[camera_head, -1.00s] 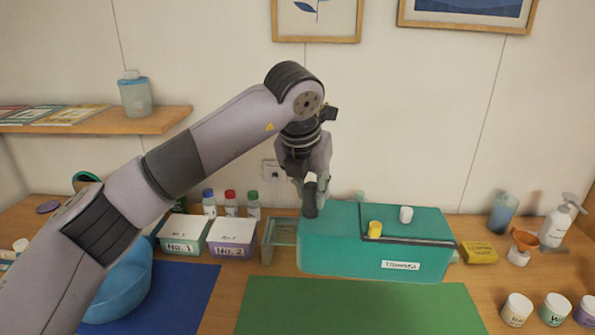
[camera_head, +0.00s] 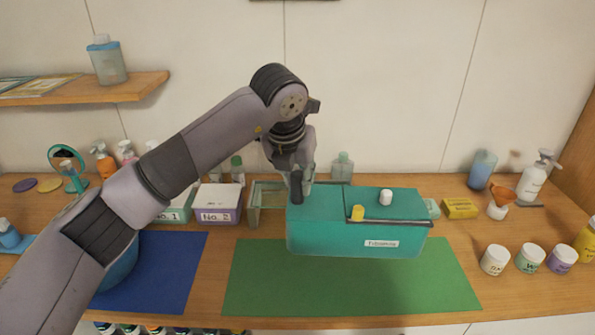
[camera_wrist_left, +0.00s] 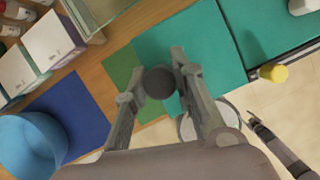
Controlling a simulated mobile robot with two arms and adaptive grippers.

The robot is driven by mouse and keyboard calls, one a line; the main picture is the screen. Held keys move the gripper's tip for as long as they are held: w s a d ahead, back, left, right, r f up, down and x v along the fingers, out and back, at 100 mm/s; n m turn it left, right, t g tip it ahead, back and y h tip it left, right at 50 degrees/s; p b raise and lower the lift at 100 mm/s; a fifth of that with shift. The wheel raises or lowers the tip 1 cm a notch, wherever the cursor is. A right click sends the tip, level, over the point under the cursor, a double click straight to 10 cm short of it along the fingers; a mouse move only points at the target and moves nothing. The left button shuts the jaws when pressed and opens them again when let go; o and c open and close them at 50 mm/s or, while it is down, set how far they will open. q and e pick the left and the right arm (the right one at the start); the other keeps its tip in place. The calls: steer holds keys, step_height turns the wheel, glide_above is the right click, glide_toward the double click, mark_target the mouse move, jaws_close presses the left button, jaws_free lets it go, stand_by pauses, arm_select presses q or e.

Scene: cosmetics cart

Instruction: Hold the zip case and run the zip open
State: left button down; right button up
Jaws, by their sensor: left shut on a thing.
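The teal zip case (camera_head: 345,236) has a white label on its front. A dark seam borders its right top panel, with a yellow pull (camera_head: 357,212) at the panel's front-left corner and a white knob (camera_head: 386,197) on top. My left gripper (camera_head: 299,186) points down at the case's left end. It is shut on a dark round knob (camera_wrist_left: 159,82), which the left wrist view shows between the fingers. The yellow pull also shows in the wrist view (camera_wrist_left: 274,73), apart from the fingers. The seam looks closed.
The case overlaps the far edge of a green mat (camera_head: 350,290). A clear stand (camera_head: 256,205) and the No. 2 box (camera_head: 218,206) are left of it. A yellow box (camera_head: 460,208) and several jars are to the right. The mat's front is clear.

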mark_target(298, 201)
arm_select(q)
step_height(298, 201, down, 4)
steer(key=shift+r+b, duration=0.2)
steer(key=shift+b, duration=0.55)
step_height(298, 201, down, 2)
steer(key=shift+f+b, duration=0.25)
steer(key=shift+b, duration=0.35)
step_height(298, 201, down, 4)
steer(key=shift+f+b, duration=0.1)
steer(key=shift+b, duration=0.8)
steer(key=shift+f+b, duration=0.5)
steer(key=shift+f, duration=0.75)
arm_select(e)
steer(key=shift+a+f, duration=0.15)
steer(key=shift+f, duration=2.8)
arm_select(q)
steer(key=shift+f, duration=0.2)
arm_select(e)
steer(key=shift+s+a+f, duration=0.1)
steer(key=shift+a, duration=0.05)
steer(key=shift+c, duration=0.2)
